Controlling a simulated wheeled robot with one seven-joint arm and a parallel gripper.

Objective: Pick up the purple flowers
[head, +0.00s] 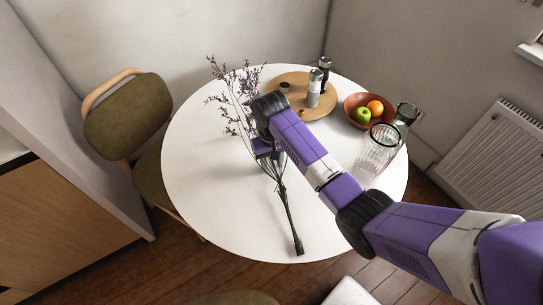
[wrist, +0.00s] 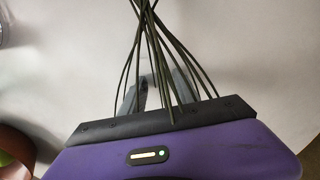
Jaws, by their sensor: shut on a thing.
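The purple flowers (head: 241,104) are a loose bunch of thin dark stems with small purple blossoms, over the white round table (head: 210,190). The blossoms point to the back left and the gathered stem end (head: 296,238) points to the front. My gripper (head: 268,152) is at the middle of the bunch and shut on the stems. In the wrist view the green stems (wrist: 150,50) cross and fan out just past the gripper's edge. My arm hides part of the bunch. I cannot tell whether the stems touch the table.
A round wooden board (head: 288,80) with shakers (head: 314,88) stands at the back. A bowl (head: 352,107) of fruit, a clear glass pitcher (head: 377,150) and a dark glass vessel (head: 406,116) are at the right. A chair (head: 128,115) is at the left. The table's left side is clear.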

